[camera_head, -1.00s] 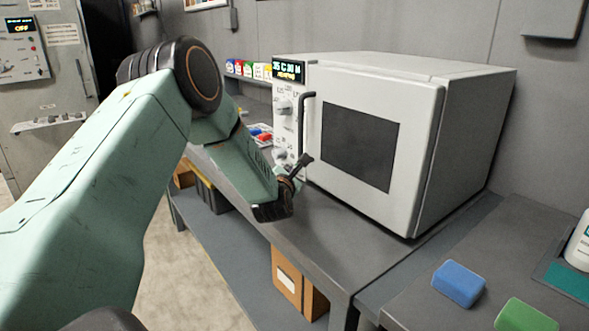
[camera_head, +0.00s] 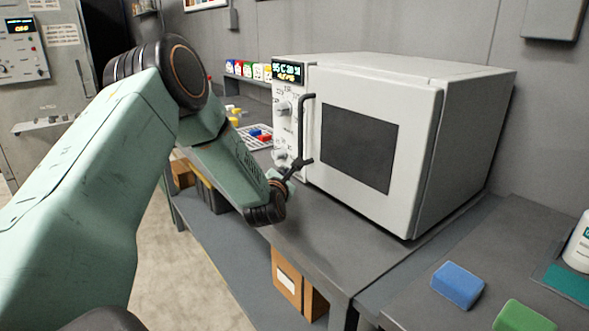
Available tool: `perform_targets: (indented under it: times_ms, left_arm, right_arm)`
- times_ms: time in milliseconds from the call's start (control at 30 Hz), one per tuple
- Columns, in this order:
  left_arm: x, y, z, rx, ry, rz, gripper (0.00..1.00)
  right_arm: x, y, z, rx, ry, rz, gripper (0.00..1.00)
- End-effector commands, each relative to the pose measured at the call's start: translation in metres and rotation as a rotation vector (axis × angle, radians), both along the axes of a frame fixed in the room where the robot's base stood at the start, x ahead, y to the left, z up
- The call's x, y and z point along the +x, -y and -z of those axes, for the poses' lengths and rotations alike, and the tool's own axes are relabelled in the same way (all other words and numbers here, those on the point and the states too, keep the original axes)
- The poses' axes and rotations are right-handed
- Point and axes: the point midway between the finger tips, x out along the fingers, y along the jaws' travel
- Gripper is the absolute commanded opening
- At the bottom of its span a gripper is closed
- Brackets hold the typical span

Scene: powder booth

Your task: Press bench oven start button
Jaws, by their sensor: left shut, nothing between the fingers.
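The bench oven (camera_head: 478,130) is a white box on the grey bench, with a dark window, a dark vertical handle (camera_head: 301,125) and a closed door. Its control panel (camera_head: 286,130) is on the left of its front, with a lit display (camera_head: 288,72) on top and knobs below. My left gripper (camera_head: 303,163) is shut and empty, at the panel's lower part near the handle's lower end. I cannot tell whether it touches the panel. The start button cannot be made out; the gripper may cover it. My right gripper is not in view.
A blue block (camera_head: 458,284) and a green block (camera_head: 526,316) lie on the near right bench (camera_head: 415,300). A tray with coloured pieces (camera_head: 258,136) lies left of the oven. Small coloured containers (camera_head: 247,70) stand behind. A cardboard box (camera_head: 287,280) sits under the bench.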

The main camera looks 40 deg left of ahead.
Motion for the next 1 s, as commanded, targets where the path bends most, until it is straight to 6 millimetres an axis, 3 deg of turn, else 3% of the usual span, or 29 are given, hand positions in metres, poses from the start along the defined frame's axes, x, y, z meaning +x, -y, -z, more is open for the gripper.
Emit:
perform_targets:
  times_ms: [600, 1000]
  left_arm:
    - [-0.046, -0.014, -0.001, -0.002, -0.001, -0.001, 0.00]
    - [-0.048, -0.014, 0.000, -0.001, 0.000, 0.000, 0.00]
  right_arm:
    - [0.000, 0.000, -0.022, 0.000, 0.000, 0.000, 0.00]
    - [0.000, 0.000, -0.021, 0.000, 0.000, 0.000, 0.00]
